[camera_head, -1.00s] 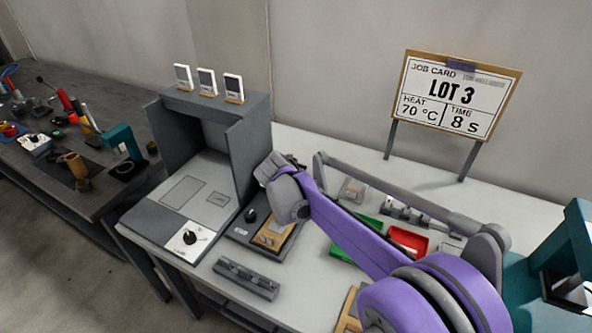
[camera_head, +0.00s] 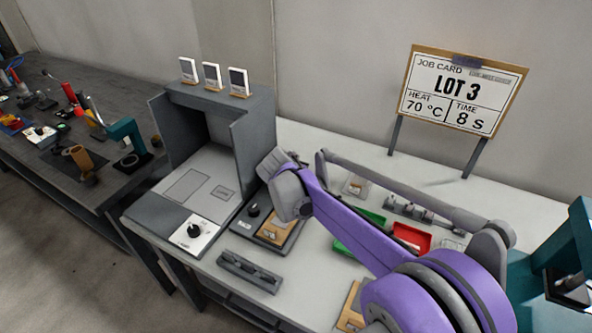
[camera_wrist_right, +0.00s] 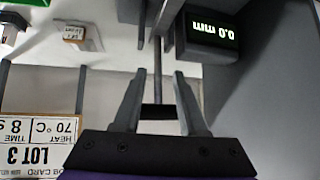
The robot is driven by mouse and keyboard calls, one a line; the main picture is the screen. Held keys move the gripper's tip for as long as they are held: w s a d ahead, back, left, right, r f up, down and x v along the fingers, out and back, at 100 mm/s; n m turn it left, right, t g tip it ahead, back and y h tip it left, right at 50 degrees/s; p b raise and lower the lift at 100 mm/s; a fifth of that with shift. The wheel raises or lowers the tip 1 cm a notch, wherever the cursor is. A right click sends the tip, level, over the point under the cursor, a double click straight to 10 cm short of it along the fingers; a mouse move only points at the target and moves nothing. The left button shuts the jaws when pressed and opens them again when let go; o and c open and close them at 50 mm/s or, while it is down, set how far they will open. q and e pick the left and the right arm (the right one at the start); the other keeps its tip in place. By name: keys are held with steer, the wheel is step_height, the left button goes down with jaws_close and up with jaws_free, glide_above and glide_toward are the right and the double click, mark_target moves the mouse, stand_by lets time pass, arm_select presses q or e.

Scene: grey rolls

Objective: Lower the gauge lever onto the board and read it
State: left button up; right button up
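In the right wrist view a thin grey rod (camera_wrist_right: 157,72) stands between the two fingers of my right gripper (camera_wrist_right: 159,74). A black crosspiece (camera_wrist_right: 158,112) spans the gap lower down between the fingers. The fingers are apart, one on each side; I cannot tell whether they press on it. A dark box with a green display (camera_wrist_right: 213,30) reads 0.0 mm, upside down in this view. In the head view my purple arm (camera_head: 350,225) covers part of the bench and its gripper cannot be made out. No board can be made out under the rod. My left gripper is not in view.
A job card (camera_head: 462,92) reads LOT 3, 70 °C, 8 s. A grey booth (camera_head: 225,150) stands on the bench's left, beside a dark tray (camera_head: 291,239). A slotted grey block (camera_head: 248,271), green and red bins (camera_head: 411,238) and a teal stand (camera_head: 582,225) also show.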

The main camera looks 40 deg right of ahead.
steer(key=v, duration=1)
steer(key=shift+s+a+r+p, duration=0.15)
steer(key=shift+s+r+p, duration=0.1)
steer(key=shift+p, duration=0.2)
steer(key=s+a+f+n+y+p, duration=0.2)
steer(key=s+a+f+n+y, duration=0.1)
steer(key=s+a, duration=0.4)
steer(key=s+a+f+n+y+p, duration=0.3)
steer(key=s+a+f+n, duration=0.3)
steer(key=s, duration=0.8)
steer(key=shift+a+f+n+g+y, duration=0.3)
steer(key=shift+a+n+g+y, duration=0.15)
steer(key=shift+a+n, duration=0.5)
